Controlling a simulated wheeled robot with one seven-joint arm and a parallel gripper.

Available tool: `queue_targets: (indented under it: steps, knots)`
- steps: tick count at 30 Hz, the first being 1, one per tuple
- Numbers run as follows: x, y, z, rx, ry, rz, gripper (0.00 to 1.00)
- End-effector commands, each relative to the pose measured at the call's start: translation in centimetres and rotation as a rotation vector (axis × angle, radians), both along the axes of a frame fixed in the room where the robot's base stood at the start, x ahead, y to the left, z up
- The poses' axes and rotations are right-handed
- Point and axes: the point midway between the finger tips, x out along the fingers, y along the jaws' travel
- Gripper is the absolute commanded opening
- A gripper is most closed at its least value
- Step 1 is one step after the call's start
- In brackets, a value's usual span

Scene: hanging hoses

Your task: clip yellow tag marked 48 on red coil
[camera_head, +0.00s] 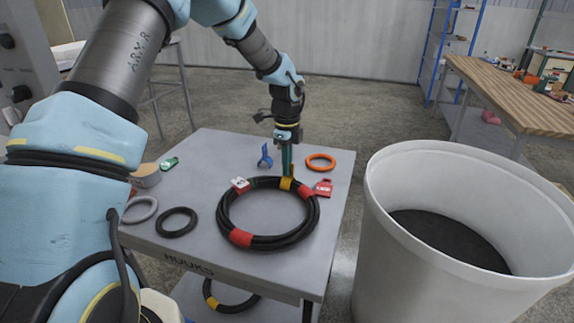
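The red coil (268,243) is a black hose ring with red bands, lying flat on the grey table. My gripper (287,172) points down at the coil's far side, its fingers close together. A yellow tag (286,184) is at the fingertips, against the far part of the coil. Its number cannot be read. I cannot tell whether it is clipped on or only held there. A red tag (323,188) sits at the coil's right side, and a white and red tag (240,185) at its upper left.
The grey table (185,255) also holds an orange ring (320,162), a blue clip-like piece (265,156), a black ring (176,222), a grey ring (139,209) and a green item (169,163). A large white bin (390,250) stands close on the right. Another coil (228,303) lies below.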

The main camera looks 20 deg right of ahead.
Motion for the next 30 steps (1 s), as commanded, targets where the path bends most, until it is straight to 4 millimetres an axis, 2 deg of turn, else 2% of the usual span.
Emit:
queue_targets:
  steps: [10,12,19,30]
  knots:
    - [-0.01,0.01,-0.21,0.000,0.000,0.000,0.00]
    - [0.00,0.00,-0.20,0.000,0.000,0.000,0.12]
    - [0.00,0.00,-0.20,0.000,0.000,0.000,0.37]
    - [0.08,-0.04,0.46,-0.002,-0.002,0.000,0.39]
